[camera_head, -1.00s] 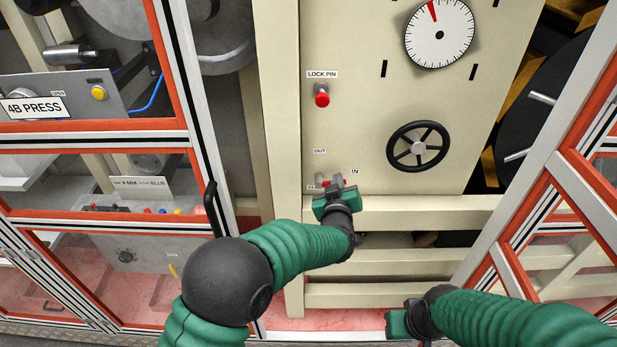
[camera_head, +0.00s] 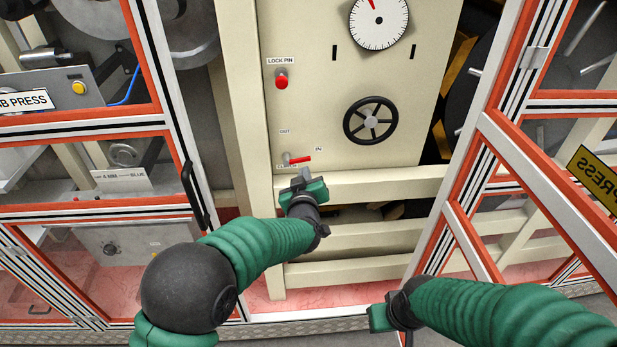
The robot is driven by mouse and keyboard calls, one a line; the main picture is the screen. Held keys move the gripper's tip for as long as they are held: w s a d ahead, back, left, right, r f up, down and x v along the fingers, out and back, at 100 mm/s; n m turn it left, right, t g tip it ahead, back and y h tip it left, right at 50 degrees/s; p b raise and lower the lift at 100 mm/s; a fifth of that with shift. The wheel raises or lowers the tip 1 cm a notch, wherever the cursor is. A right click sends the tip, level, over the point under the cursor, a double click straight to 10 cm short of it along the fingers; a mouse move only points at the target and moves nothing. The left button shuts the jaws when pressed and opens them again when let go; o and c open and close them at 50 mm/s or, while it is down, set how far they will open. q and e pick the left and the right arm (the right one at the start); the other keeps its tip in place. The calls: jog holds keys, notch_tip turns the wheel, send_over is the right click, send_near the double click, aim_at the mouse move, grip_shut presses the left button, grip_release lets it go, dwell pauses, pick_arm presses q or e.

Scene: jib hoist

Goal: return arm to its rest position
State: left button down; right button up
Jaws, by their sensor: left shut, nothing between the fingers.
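My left gripper (camera_head: 304,180) is shut and empty. It is in the middle of the head view, in front of the cream panel (camera_head: 330,105), just below a small red-handled lever (camera_head: 297,159). The lever's red handle points right, toward the "IN" label, and a gap shows between it and my fingers. My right gripper (camera_head: 380,317) is low in the view, right of centre, away from the panel. Its fingers are too hidden to tell whether they are open or shut.
The panel also carries a red lock pin knob (camera_head: 282,80), a black handwheel (camera_head: 371,121) and a dial (camera_head: 379,20). Orange-edged guard doors stand at left, with a black handle (camera_head: 193,196), and at right (camera_head: 490,150). Cream rails (camera_head: 375,187) cross below the panel.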

pick_arm(q)
jog(key=s+a+f+m+g, duration=0.1)
jog(key=s+a+f+g, duration=0.3)
jog(key=s+a, duration=0.4)
jog(key=s+a+f+m+g+y+b, duration=0.1)
jog(key=s+a+f+g, duration=0.3)
jog(key=s+a, duration=0.4)
jog(key=s+a+f+m+g, duration=0.1)
jog(key=s+a+f+g, duration=0.3)
jog(key=s+a, duration=0.5)
jog(key=shift+s+f+g+y, duration=0.35)
jog(key=shift+s+f, duration=0.55)
jog(key=shift+s, duration=4.2)
pick_arm(e)
jog(key=shift+w+f, duration=0.25)
jog(key=shift+f, duration=0.45)
pick_arm(q)
jog(key=shift+a, duration=0.35)
pick_arm(e)
jog(key=shift+a, duration=0.35)
pick_arm(q)
jog(key=shift+d, duration=0.2)
pick_arm(e)
jog(key=shift+d, duration=0.25)
